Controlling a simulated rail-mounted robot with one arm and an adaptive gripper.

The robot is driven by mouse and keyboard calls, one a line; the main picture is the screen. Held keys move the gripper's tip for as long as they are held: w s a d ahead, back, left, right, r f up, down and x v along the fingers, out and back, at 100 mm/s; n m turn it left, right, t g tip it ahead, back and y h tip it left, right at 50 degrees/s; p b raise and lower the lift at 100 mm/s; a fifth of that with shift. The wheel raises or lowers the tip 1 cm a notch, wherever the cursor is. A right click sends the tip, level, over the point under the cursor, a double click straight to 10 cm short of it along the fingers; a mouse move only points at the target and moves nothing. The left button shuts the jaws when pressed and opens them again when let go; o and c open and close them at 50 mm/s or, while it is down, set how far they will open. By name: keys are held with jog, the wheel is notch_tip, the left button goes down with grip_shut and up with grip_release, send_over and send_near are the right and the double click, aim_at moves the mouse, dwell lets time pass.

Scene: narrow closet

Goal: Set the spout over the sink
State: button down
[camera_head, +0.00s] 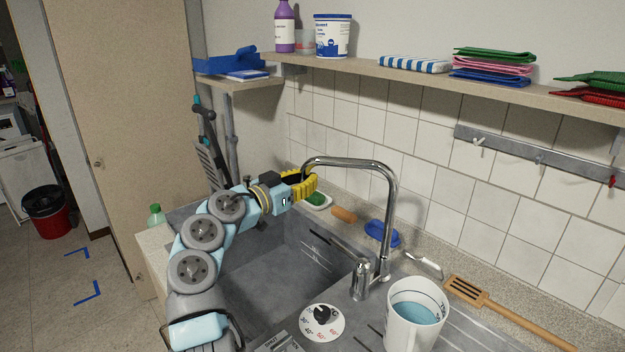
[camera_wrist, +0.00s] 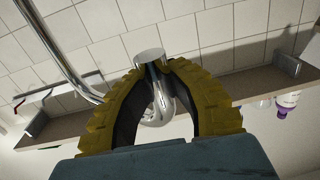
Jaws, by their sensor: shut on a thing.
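The chrome spout (camera_head: 345,161) arches from the tap base at the right of the sink toward the back left. Its free end meets my gripper (camera_head: 304,186) in the head view. The grey sink (camera_head: 265,272) lies below and in front. The spout's end appears above the back left of the basin, near its rim; I cannot tell if it is inside the rim. In the wrist view, the yellow fingers of my gripper (camera_wrist: 153,68) are shut on the spout's end (camera_wrist: 149,57), with the pipe running away behind them.
A white bucket (camera_head: 404,334) with blue contents stands right of the tap. A loaded shelf (camera_head: 400,75) runs above. A dial (camera_head: 321,318) is at the front.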

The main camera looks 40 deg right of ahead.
jog(key=c, duration=0.9)
grip_release()
jog(key=shift+w+a, duration=0.5)
jog(key=shift+s+d, duration=0.2)
jog(key=a, duration=1.2)
jog(key=shift+s, duration=0.1)
